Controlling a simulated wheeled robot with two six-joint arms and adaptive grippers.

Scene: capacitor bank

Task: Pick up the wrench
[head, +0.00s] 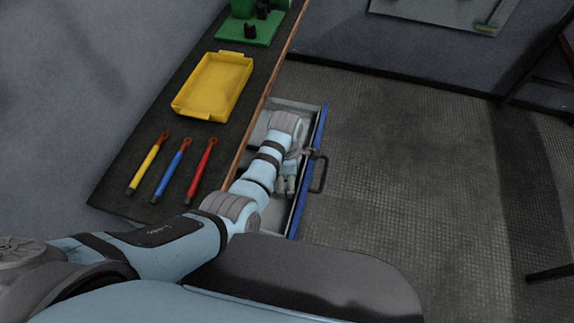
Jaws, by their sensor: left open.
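My left arm comes in from the lower left and reaches over the bench edge into an open drawer (300,211) with a blue front. My left gripper (286,187) is inside the drawer outline, near the blue front, with its fingers pointing down and open. I cannot make out a wrench in the drawer; my arm and gripper cover much of its inside. Three tools lie on the bench: one yellow-handled (147,166), one blue-handled (172,176) and one red-handled (201,170), each with a reddish ring-like end. My right gripper is not in view.
The dark bench (125,205) holds a yellow tray (206,112) and a green fixture (249,40) farther back. The drawer has a dark handle (319,173) on its right side. The floor (410,160) to the right is mostly clear. A grey panel (440,8) is at the top right.

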